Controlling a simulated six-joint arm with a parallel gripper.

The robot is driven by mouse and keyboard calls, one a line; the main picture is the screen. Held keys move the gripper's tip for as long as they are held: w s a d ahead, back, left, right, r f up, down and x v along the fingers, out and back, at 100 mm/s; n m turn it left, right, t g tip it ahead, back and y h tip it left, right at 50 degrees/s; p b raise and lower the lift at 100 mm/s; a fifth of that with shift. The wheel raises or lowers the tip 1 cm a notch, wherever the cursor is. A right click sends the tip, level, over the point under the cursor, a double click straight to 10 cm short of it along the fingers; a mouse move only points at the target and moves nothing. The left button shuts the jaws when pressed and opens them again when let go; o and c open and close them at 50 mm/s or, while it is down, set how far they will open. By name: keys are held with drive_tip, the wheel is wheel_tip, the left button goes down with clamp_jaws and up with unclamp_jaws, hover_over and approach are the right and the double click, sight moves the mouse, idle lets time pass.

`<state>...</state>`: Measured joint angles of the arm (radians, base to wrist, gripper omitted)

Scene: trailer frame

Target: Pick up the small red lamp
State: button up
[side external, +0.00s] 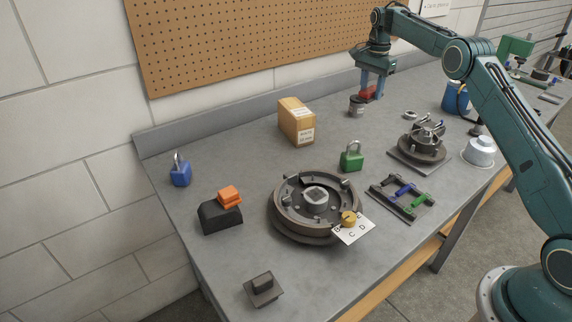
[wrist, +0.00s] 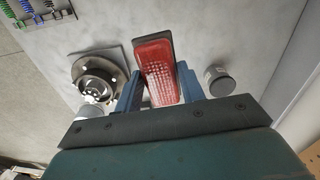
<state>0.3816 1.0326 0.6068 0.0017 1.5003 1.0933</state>
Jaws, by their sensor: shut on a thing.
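The small red lamp (wrist: 158,68) is a red ribbed lens on a dark backing, held between the blue fingers of my gripper (wrist: 160,90) in the wrist view. In the side external view, my gripper (side external: 371,90) points down at the far part of the bench, shut on the red lamp (side external: 367,94). The lamp is partly hidden by the fingers there. I cannot tell whether its lower edge touches the bench.
A dark small can (side external: 356,106) stands just left of the lamp. A hub on a plate (side external: 423,147), a white cap (side external: 480,152) and a blue container (side external: 456,98) are to the right. A cardboard box (side external: 296,121) and a green padlock (side external: 351,157) are nearer left.

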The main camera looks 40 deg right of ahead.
sight(371, 89)
drive_tip(key=shift+r, duration=2.2)
